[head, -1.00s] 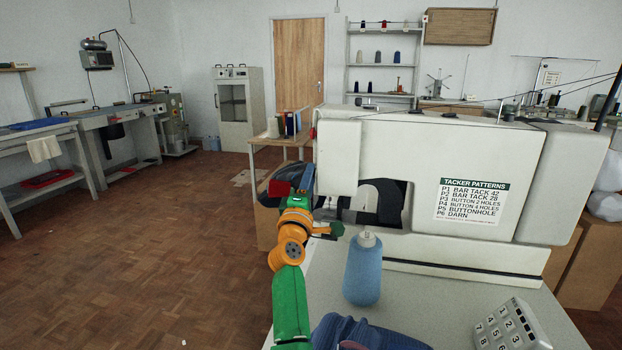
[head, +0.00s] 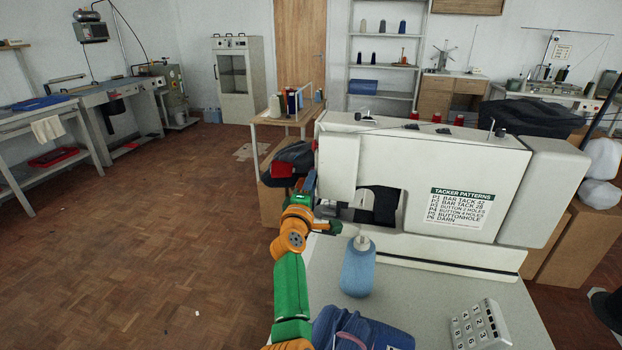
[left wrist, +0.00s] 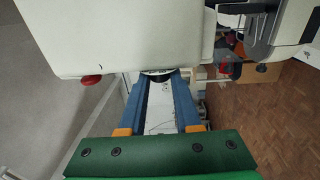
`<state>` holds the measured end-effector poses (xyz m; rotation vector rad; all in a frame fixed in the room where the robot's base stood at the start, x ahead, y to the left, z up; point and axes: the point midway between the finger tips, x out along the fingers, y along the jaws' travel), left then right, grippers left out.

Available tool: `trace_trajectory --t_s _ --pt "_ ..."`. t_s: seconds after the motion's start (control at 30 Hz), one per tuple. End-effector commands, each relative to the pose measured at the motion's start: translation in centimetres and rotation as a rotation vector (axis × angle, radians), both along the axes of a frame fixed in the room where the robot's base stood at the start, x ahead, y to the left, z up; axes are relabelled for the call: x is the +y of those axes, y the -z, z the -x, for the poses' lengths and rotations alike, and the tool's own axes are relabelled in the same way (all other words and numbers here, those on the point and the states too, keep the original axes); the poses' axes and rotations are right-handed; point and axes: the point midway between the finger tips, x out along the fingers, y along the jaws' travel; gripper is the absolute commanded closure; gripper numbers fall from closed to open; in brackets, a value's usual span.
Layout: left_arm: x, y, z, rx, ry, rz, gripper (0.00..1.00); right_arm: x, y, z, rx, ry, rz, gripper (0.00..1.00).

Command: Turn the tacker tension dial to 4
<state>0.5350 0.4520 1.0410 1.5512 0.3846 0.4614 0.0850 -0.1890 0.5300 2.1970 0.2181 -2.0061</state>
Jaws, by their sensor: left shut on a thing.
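The white tacker (head: 430,175) stands on the pale table, with a pattern list on its front. My left gripper (head: 311,182) is at the tacker's left end; the machine's edge and my own arm partly hide the fingers. In the left wrist view, its two blue fingers (left wrist: 160,80) reach to the white housing and are shut on a dark round dial (left wrist: 157,73) there. Only a dark edge of the dial shows between the fingertips. Its numbers and pointer cannot be read. My right gripper is not in view.
A red knob (left wrist: 88,81) sits beside the fingers on the housing. A small table with thread cones (head: 285,118) stands behind the arm.

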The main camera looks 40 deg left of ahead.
Motion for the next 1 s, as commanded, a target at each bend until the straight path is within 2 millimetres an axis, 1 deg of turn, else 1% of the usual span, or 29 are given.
trace_trajectory --t_s 0.07,0.1,0.13,0.17,0.43,0.53,0.9,1.0 --pt "-0.1 0.2 0.0 0.003 0.002 0.001 1.0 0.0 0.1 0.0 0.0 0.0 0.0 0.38" --pt "-0.1 0.2 0.0 0.004 0.002 0.002 0.66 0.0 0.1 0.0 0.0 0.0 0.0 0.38" --pt "-0.1 0.2 0.0 0.004 0.002 0.002 0.57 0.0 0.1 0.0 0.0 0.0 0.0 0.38" --pt "-0.1 0.2 0.0 0.003 0.002 0.001 0.55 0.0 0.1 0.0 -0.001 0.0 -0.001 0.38" --pt "0.0 0.1 0.0 0.002 0.001 0.001 0.55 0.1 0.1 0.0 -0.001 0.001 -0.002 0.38" --pt "-0.4 0.2 0.5 0.002 0.002 0.001 0.55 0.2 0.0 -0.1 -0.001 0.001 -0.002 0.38" --pt "-3.2 0.6 5.2 0.003 0.002 0.001 0.55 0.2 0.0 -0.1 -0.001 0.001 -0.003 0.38" --pt "-3.6 0.6 5.9 0.003 0.001 0.001 0.55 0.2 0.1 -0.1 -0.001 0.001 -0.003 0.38"
